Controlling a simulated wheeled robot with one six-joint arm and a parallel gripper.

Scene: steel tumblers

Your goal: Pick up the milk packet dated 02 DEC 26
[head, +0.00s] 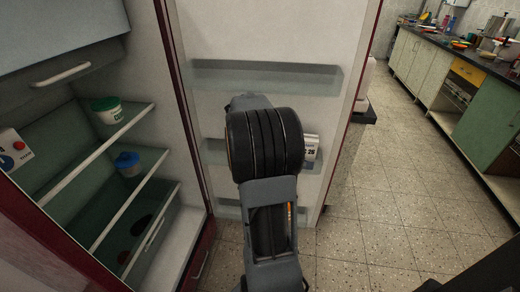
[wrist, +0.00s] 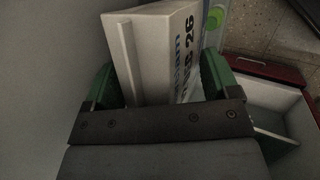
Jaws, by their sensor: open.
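A white milk packet (wrist: 152,50) stands between the two green fingers of my gripper (wrist: 160,85) in the wrist view. Its right face carries blue lettering and dark print ending in "26"; the rest of the date is hard to read. The fingers are open, one on each side of the packet; I cannot tell whether either touches it. In the head view, part of the packet (head: 311,149) shows in the fridge door's middle shelf, with print ending in "26". My arm hides the rest of it and my fingers there.
The open fridge door has clear shelves (head: 265,76). A green cap (wrist: 215,17) shows beyond the packet. Floor (head: 400,190) is clear to the right.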

